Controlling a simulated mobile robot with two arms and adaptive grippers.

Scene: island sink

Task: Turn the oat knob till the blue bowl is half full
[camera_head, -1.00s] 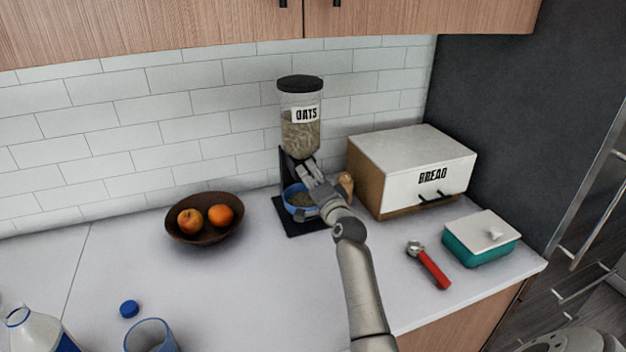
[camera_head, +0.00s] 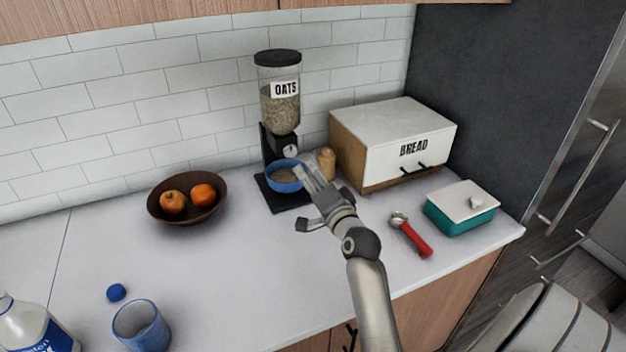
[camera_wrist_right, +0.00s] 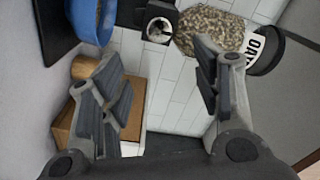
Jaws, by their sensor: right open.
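The oat dispenser (camera_head: 280,100) is a clear container with a black lid, holding oats, on a black stand against the tiled wall. Its knob (camera_head: 291,150) is on the front below the container, and also shows in the right wrist view (camera_wrist_right: 158,30). The blue bowl (camera_head: 284,187) sits on the stand's base under the spout, with oats in it; the exact level is hard to tell. My right gripper (camera_head: 305,200) is open and empty, in front of and apart from the knob, near the bowl's right side. My left gripper is not in view.
A wooden jar (camera_head: 326,163) stands right of the blue bowl, beside the bread box (camera_head: 405,150). A red-handled tool (camera_head: 415,238) and teal butter dish (camera_head: 460,215) lie right. A brown fruit bowl (camera_head: 160,215), a blue cup (camera_head: 140,325) and a bottle (camera_head: 25,330) are left.

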